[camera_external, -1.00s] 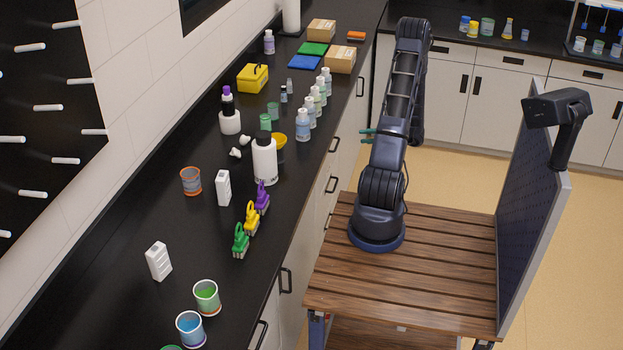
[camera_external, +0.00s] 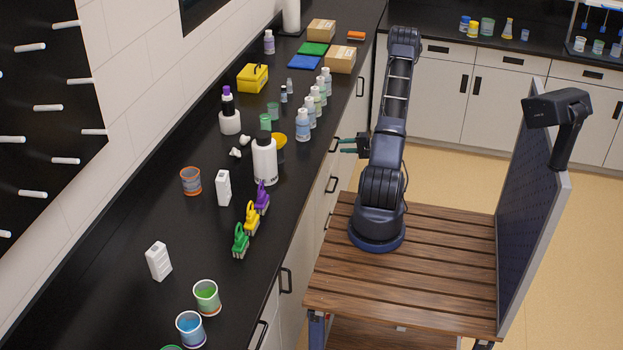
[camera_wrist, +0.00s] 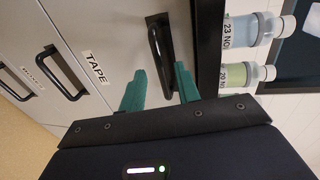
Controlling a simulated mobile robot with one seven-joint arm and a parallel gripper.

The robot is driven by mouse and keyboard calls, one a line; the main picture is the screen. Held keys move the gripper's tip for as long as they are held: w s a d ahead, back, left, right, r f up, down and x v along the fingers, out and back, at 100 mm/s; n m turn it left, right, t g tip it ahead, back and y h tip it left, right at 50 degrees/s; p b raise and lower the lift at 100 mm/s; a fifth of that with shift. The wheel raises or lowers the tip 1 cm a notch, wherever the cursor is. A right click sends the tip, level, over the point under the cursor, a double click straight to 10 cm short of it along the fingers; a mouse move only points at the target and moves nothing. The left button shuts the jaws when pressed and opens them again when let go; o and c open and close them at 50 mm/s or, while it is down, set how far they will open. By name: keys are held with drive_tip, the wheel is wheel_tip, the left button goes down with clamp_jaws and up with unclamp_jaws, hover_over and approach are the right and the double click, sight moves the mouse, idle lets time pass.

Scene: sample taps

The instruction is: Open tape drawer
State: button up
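The tape drawer (camera_wrist: 115,35) shows in the wrist view as a grey front with a TAPE label (camera_wrist: 94,67) and a black handle (camera_wrist: 158,50). The drawer looks shut. My gripper (camera_wrist: 155,78) has two green fingers, spread apart. The handle's near end lies between the fingertips in the picture; I cannot tell whether either finger touches it. In the external view my gripper (camera_external: 347,145) is beside the counter front, close to the cabinet face, and the handle there is hard to make out.
Several labelled bottles (camera_external: 303,124) stand along the counter edge above the gripper. Another labelled front with a black handle (camera_wrist: 62,73) is left of the tape drawer in the wrist view. The black counter (camera_external: 110,235) carries cups and brushes. The floor right of my base is clear.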

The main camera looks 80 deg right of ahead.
drive_tip(key=shift+x, duration=0.9)
clamp_jaws()
drive_tip(key=shift+s, duration=0.15)
drive_tip(key=f+v, duration=0.2)
drive_tip(key=v, duration=1)
drive_tip(key=s+f+v, duration=0.1)
drive_tip(key=f+v, duration=0.2)
drive_tip(key=v, duration=0.9)
drive_tip(key=f+v, duration=0.2)
drive_tip(key=v, duration=1)
drive_tip(key=shift+s+f, duration=0.25)
drive_tip(key=shift+s, duration=0.4)
unclamp_jaws()
